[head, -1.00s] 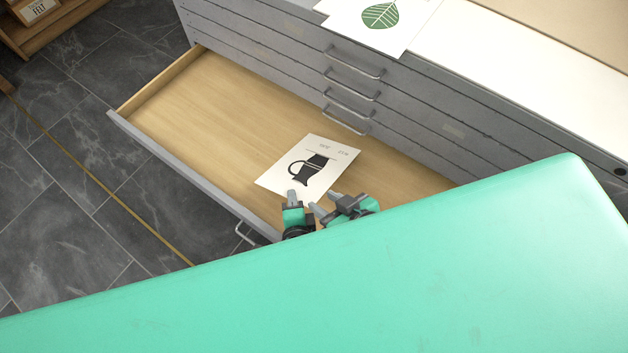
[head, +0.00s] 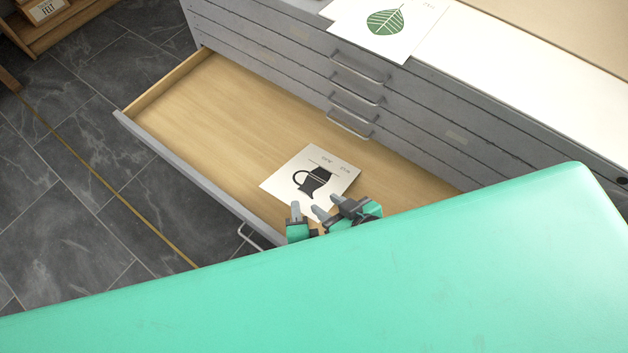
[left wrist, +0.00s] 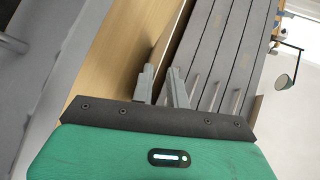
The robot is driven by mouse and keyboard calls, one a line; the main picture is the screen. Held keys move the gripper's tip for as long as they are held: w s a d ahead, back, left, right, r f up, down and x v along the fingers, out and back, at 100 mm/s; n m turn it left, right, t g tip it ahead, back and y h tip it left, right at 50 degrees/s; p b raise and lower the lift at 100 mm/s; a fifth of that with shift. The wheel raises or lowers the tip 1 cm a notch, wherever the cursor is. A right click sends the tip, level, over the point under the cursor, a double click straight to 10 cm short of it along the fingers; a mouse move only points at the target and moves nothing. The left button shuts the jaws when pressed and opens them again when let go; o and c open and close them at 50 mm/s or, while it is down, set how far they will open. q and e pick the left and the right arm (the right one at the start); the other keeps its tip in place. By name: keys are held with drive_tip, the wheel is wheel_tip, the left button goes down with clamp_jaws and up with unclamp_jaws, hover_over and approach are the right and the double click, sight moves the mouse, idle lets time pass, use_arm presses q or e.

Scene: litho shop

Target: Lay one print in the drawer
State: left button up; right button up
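The print (head: 322,172), a white sheet with a dark jug, lies over the near part of the open drawer (head: 190,105) in the head view. My left gripper (head: 297,211) is at the print's near edge. In the left wrist view its fingers (left wrist: 161,85) stand apart, with no print seen between them. My right gripper (head: 326,210) is close beside it, also at that edge; its grip is unclear. Whether either gripper touches the print cannot be told. Another print, with a green leaf (head: 385,22), lies on the cabinet top, overlapping a further sheet.
The grey cabinet (head: 270,45) has several shut drawers with handles (head: 358,68) behind the open one. The drawer's left part is bare wood. My own green body hides the foreground and the drawer's near right end. Dark tiled floor (head: 85,190) lies at the left.

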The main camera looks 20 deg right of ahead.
use_arm(q)
drive_tip(key=shift+v, duration=2.2)
